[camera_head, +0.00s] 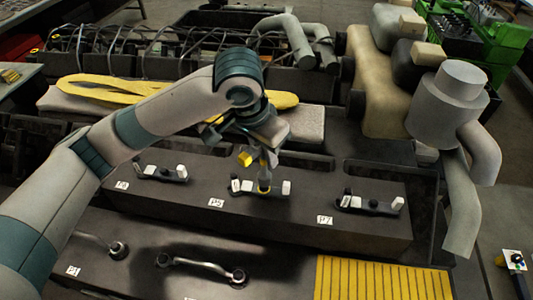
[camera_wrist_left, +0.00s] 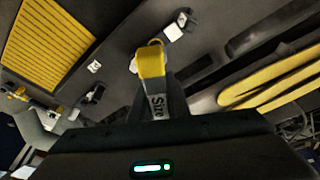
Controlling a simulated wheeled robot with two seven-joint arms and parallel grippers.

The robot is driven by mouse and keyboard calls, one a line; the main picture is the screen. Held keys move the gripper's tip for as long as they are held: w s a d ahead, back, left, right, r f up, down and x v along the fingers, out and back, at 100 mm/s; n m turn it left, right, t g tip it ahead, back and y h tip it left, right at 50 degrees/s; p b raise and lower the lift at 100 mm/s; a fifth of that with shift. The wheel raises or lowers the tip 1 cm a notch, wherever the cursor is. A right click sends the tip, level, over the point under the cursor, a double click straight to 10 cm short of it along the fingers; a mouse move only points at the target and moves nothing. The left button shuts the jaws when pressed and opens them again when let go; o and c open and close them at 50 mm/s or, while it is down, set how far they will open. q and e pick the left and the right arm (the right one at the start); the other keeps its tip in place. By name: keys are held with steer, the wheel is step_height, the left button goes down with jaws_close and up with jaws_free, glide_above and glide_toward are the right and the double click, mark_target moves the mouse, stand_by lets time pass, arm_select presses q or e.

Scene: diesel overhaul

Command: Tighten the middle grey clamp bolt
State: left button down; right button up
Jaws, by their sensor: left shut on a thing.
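In the wrist view the tool (camera_wrist_left: 151,62) has a yellow part and the word "Size". My right gripper is not in view.
Similar clamps stand left (camera_head: 165,174) and right (camera_head: 370,205) on the ledge. A metal bar with round ends (camera_head: 200,266) lies in front. A yellow slatted panel (camera_head: 380,281) is at lower right. Large grey pipes (camera_head: 450,105) rise at right. Yellow pieces (camera_head: 110,88) lie behind my arm.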

arm_select(q)
steer(key=shift+s, duration=0.2)
stand_by(0.3)
steer(key=shift+f, duration=0.15)
steer(key=shift+f, duration=0.6)
steer(key=shift+m, duration=0.3)
